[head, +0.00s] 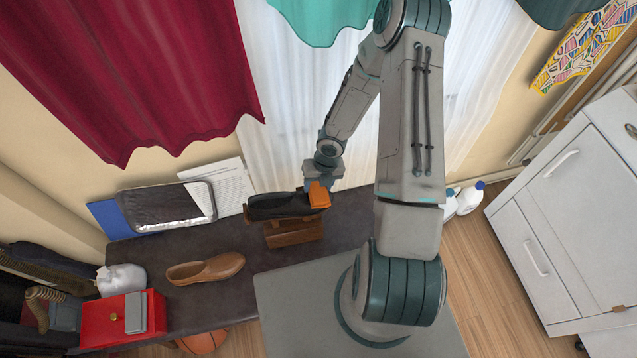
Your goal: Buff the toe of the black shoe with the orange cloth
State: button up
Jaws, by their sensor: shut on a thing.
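The black shoe (275,205) rests on a brown wooden stand (294,233) on the dark bench, its right end under my gripper. My gripper (319,187) points down at that end and is shut on the orange cloth (319,197). The cloth is at the right end of the shoe and seems to touch it; the exact contact is too small to tell. The fingertips are mostly hidden by the cloth.
The dark bench (200,307) also bears a brown shoe (205,269), a red box (124,318), a white bundle (121,279) and a dark tray (166,206) leaning at the back. White curtains hang behind my arm. A white cabinet (570,215) stands at right.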

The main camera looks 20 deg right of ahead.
jog(key=shift+s+f+b, duration=0.1)
jog(key=shift+s+b, duration=0.5)
jog(key=shift+s, duration=0.05)
jog(key=shift+s, duration=0.1)
jog(key=shift+s+a+f+b, duration=0.1)
jog(key=shift+s+f+b, duration=0.2)
jog(key=shift+b, duration=0.35)
jog(key=shift+s+r, duration=0.2)
jog(key=shift+s, duration=0.15)
jog(key=shift+w+r, duration=0.1)
jog(key=shift+w+r+p, duration=0.15)
jog(key=shift+w+p, duration=0.15)
jog(key=shift+p, duration=0.45)
jog(key=shift+w, duration=0.35)
jog(key=shift+w+p, duration=0.1)
jog(key=shift+p, duration=0.3)
